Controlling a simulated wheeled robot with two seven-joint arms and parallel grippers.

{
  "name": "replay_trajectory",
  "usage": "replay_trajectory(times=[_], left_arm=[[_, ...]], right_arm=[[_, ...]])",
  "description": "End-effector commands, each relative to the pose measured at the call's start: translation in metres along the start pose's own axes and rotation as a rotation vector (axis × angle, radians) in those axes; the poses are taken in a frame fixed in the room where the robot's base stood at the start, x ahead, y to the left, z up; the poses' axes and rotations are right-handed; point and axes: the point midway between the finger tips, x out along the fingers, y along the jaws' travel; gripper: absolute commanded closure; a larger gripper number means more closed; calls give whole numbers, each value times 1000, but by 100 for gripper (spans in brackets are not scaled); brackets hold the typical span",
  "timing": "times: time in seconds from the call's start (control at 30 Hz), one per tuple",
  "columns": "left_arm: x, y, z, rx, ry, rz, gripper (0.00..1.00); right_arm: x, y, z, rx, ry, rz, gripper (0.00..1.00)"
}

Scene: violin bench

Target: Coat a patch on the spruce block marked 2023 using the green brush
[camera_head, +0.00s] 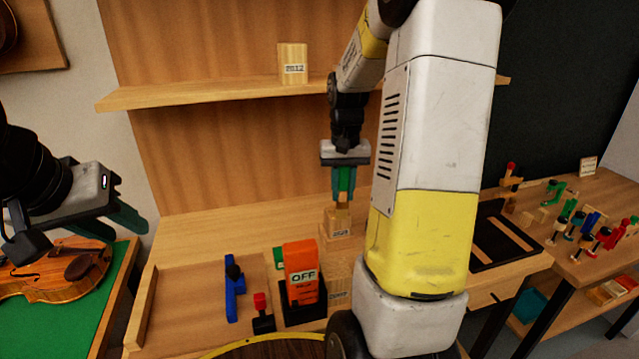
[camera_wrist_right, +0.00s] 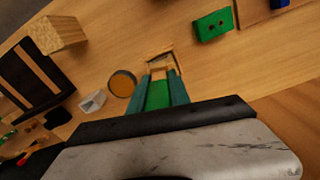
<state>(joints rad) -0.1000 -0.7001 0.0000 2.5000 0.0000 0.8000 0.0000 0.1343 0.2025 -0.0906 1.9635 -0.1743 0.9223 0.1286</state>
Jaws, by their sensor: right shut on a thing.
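My right gripper (camera_head: 344,178) points down over the bench, shut on the green brush (camera_head: 344,180). The brush's green handle also shows between the fingers in the right wrist view (camera_wrist_right: 158,95). Its lower end is at or just above a small labelled wooden block (camera_head: 338,224); I cannot tell whether they touch. The label is too small to read surely. Another labelled block (camera_head: 340,285) stands nearer, partly hidden by an orange OFF device. A block marked 2012 (camera_head: 293,64) stands on the shelf. My left gripper (camera_head: 75,222) is open and empty at the far left.
The orange OFF device (camera_head: 302,272), a blue tool (camera_head: 233,290) and a red-topped tool (camera_head: 262,312) stand in front. A round amber-filled jar (camera_wrist_right: 122,83) is beside the right gripper. A violin (camera_head: 60,268) lies on green at left. Clamps crowd the right table.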

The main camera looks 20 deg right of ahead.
Motion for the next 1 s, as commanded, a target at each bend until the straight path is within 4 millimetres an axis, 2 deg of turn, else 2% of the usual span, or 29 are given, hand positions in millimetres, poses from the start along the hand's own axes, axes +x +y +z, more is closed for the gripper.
replay_trajectory(times=[0.4, 0.67, 1.0], left_arm=[[0, 0, 0, 0, 0, 0, 64], [0, 0, 0, 0, 0, 0, 64], [0, 0, 0, 0, 0, 0, 64]], right_arm=[[3, -5, -30, -2, -1, 0, 100], [4, -7, -39, -2, -1, 0, 100], [3, -13, -65, -2, -1, 0, 100]])
